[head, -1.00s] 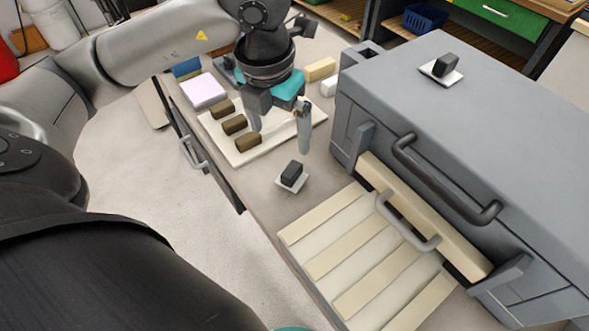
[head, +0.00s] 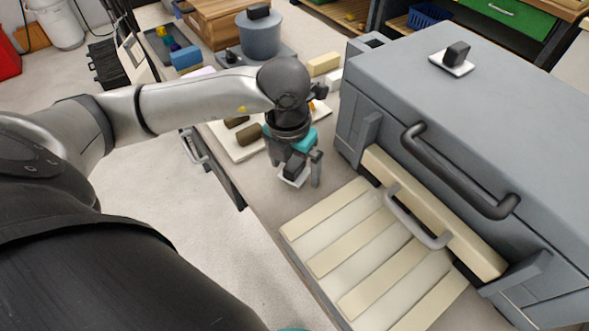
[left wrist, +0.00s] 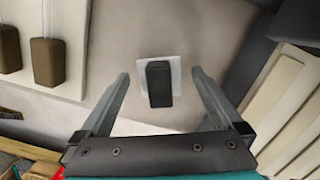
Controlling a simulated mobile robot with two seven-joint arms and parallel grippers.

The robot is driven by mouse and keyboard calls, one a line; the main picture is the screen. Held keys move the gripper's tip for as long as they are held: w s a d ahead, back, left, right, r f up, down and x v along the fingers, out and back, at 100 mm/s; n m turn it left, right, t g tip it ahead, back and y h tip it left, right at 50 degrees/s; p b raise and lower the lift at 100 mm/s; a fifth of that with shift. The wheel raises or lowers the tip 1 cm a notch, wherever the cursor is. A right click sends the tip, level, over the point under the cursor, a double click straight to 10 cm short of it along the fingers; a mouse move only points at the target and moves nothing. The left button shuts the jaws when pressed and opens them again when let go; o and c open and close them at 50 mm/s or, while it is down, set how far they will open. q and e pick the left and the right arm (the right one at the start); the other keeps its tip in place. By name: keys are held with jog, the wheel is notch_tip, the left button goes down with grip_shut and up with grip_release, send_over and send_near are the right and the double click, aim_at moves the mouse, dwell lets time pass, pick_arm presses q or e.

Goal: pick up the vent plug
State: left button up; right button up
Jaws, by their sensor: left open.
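The vent plug appears to be the small dark block on a thin white square plate on the bench. In the left wrist view the plug (left wrist: 158,84) lies between and beyond my left fingertips (left wrist: 161,78), with bare gaps on both sides. In the head view my left gripper (head: 304,170) points down over it, open and empty. There the gripper partly covers the plug, and its white plate (head: 291,180) shows below. A similar dark block on a white plate (head: 454,58) sits on top of the grey furnace. My right gripper is not in view.
The grey furnace (head: 470,130) with its bar handle stands right of my left gripper. Cream slats (head: 370,250) lie in front of it. A pale board (head: 225,140) with brown blocks (head: 248,134) is just behind my gripper. A grey pot (head: 260,35) stands farther back.

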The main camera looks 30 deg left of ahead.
aim_at(295, 163)
pick_arm(q)
jog(key=shift+f, duration=0.1)
jog(key=shift+c, duration=0.2)
grip_shut()
notch_tip(295, 163, up, 20)
jog(key=p, duration=0.4)
jog(key=d+f+m+g, duration=0.1)
jog(key=d+f+m, duration=0.1)
jog(key=m, duration=1.6)
jog(key=s+d+f+m+g, duration=0.1)
jog(key=d+f+m, duration=0.1)
jog(key=m, duration=1.6)
jog(key=shift+d+f+g, duration=0.15)
jog(key=shift+d+g, duration=0.25)
jog(key=shift+d, duration=0.5)
